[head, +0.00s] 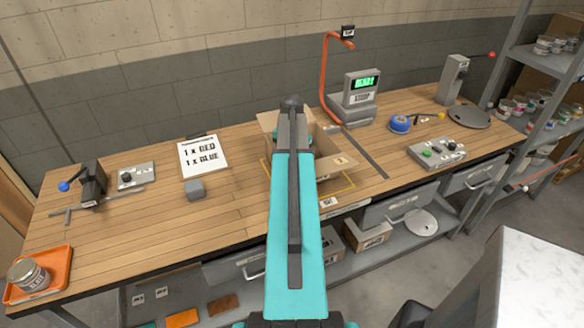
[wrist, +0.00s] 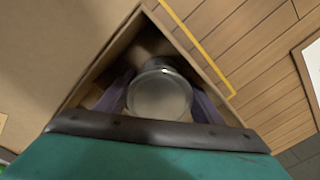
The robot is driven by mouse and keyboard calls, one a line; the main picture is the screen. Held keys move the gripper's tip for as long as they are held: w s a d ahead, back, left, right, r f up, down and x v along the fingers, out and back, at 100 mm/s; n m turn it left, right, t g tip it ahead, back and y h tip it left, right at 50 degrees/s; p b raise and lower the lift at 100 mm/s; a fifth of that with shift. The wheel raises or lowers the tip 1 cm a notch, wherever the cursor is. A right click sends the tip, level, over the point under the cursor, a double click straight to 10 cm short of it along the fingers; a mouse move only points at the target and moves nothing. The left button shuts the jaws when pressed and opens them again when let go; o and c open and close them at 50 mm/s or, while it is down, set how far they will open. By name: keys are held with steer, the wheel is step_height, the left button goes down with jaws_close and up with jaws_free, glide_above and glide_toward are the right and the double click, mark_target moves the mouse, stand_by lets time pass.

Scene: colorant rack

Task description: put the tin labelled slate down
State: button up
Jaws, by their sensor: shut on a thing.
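In the wrist view, my gripper (wrist: 160,84) is shut on a round tin (wrist: 160,98) with a pale grey lid. Its label is out of sight, so I cannot tell whether it is the slate one. The tin is between the walls of an open cardboard box (head: 326,172); whether it touches the bottom is unclear. In the head view my arm hides the gripper and held tin. Another grey tin (head: 30,274) stands upright on an orange tray (head: 58,262) at the bench's left end; its small label seems to read slate.
The box stands within a yellow outline on the wooden bench (head: 130,228). A scale (head: 355,98) reading READY and a button panel (head: 437,152) stand right. Shelves (head: 545,100) hold several tins.

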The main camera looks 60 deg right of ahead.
steer(key=shift+f, duration=0.1)
steer(key=o, duration=1)
steer(key=shift+r+b, duration=1.4)
steer(key=shift+r, duration=4.75)
